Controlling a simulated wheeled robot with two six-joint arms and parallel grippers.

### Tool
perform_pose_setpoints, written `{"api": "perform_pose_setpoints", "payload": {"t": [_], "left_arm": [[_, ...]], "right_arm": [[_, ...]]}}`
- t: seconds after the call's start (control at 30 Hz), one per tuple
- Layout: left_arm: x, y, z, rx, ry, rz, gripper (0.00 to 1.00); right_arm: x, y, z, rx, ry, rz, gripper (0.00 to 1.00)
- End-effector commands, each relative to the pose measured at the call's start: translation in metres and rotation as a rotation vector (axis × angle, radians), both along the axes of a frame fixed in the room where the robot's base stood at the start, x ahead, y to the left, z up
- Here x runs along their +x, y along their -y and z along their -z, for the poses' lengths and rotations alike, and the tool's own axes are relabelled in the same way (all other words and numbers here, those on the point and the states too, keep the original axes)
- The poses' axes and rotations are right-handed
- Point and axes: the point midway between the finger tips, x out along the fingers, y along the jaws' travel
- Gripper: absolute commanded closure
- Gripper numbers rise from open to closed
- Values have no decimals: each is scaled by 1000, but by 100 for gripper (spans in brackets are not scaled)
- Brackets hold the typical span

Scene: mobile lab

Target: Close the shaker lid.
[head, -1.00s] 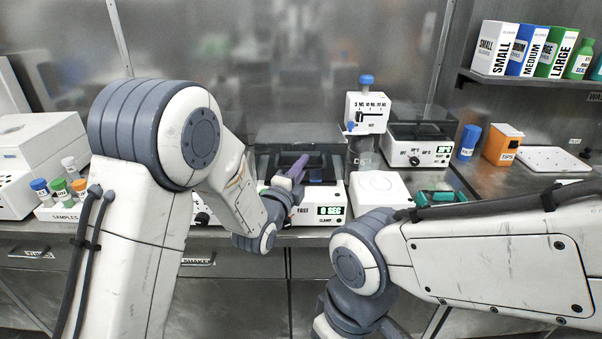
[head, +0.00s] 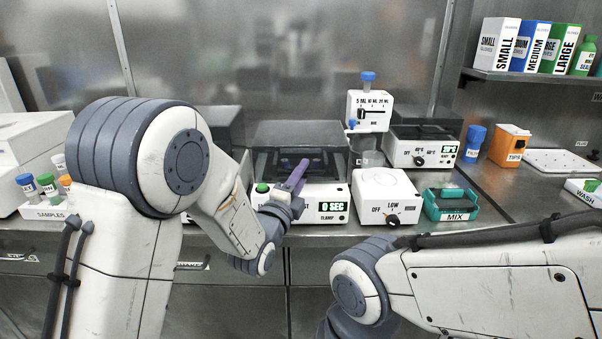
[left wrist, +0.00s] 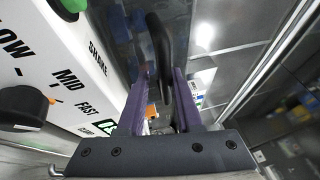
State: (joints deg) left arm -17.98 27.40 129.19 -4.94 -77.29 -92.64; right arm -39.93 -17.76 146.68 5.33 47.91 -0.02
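The shaker (head: 312,190) is a white box at the back middle of the bench, with a green button and a display reading 0 SEC. Its smoky clear lid (head: 300,131) shows above and behind the dark platform; I cannot tell its exact angle. My left gripper (head: 298,168), with purple fingers, is in front of the shaker, over its front edge. In the left wrist view, my left gripper (left wrist: 158,85) has its fingers apart, with a dark bar (left wrist: 159,45) showing between them. Whether they touch it is unclear. My right gripper is out of view.
A white box with a knob (head: 386,197) and a teal MIX holder (head: 449,205) stand right of the shaker. A heater with a smoky cover (head: 421,152) is behind. A samples rack (head: 45,212) is at left. The right rear bench holds an orange TIPS box (head: 509,146).

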Motion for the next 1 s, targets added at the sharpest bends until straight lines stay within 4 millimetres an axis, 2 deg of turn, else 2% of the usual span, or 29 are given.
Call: {"api": "perform_pose_setpoints", "payload": {"t": [0.33,0.47,0.57,0.8,1.0], "left_arm": [[0,1,-1,-1,6,1,53],[-8,-3,1,-2,8,1,53],[-23,-9,7,-2,7,0,53],[-75,-32,20,-2,7,-1,53],[-79,-33,21,-4,11,3,53]], "right_arm": [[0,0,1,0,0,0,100],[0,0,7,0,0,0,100],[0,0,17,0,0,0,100],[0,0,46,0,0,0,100],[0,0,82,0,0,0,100]]}}
